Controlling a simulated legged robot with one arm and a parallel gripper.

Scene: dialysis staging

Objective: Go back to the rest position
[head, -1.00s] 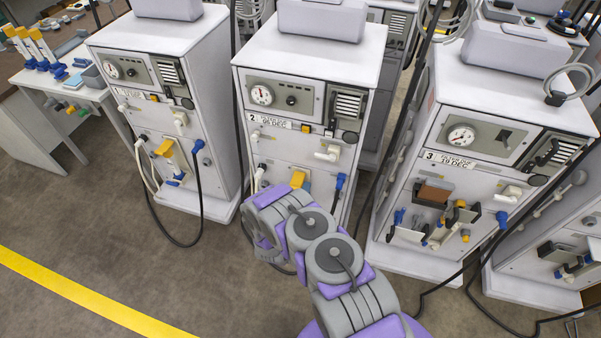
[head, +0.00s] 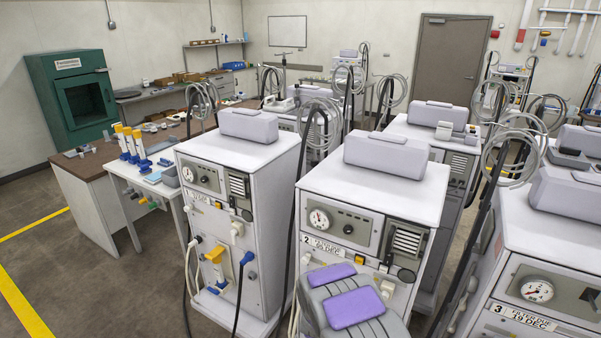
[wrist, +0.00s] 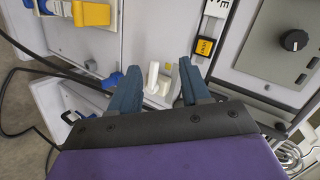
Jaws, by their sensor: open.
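My gripper (wrist: 158,88) is open in the wrist view, its two blue-grey fingers apart with nothing held between them. Beyond the fingers are the white front panels of the dialysis machines, with a white fitting (wrist: 153,76) showing in the gap. In the head view only the upper part of my arm, grey with purple pads, shows at the bottom centre, in front of machine 2 (head: 392,197). My gripper is hidden in that view.
Machine 1 (head: 240,155) stands to the left and machine 3 (head: 560,250) to the right, with more machines behind. A side table (head: 165,183) with yellow-topped blue items stands at the left. Dark cables hang between machines. Open floor (head: 90,285) lies at the lower left.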

